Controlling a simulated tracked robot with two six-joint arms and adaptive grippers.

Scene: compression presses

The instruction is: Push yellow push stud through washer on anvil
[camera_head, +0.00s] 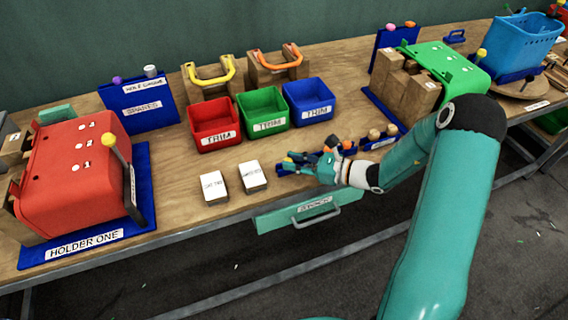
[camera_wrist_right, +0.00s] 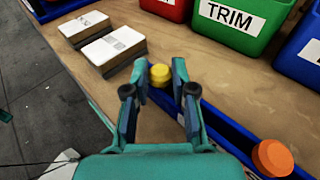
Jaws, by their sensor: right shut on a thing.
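The yellow push stud (camera_wrist_right: 160,75) is between the two fingertips of my right gripper (camera_wrist_right: 160,68) in the right wrist view, over a long blue holder (camera_wrist_right: 220,128). My right gripper is shut on the stud. In the head view my right gripper (camera_head: 292,161) is low at the front of the bench, over the blue holder. There the stud is too small and covered to make out. I cannot pick out the washer or the anvil for certain. My left gripper is not in view.
An orange stud (camera_wrist_right: 272,157) stands farther along the holder. White-topped blocks (camera_head: 213,187) (camera_head: 253,176) lie left of the gripper. Red (camera_head: 214,137), green (camera_head: 270,126) and blue (camera_head: 318,115) bins stand behind.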

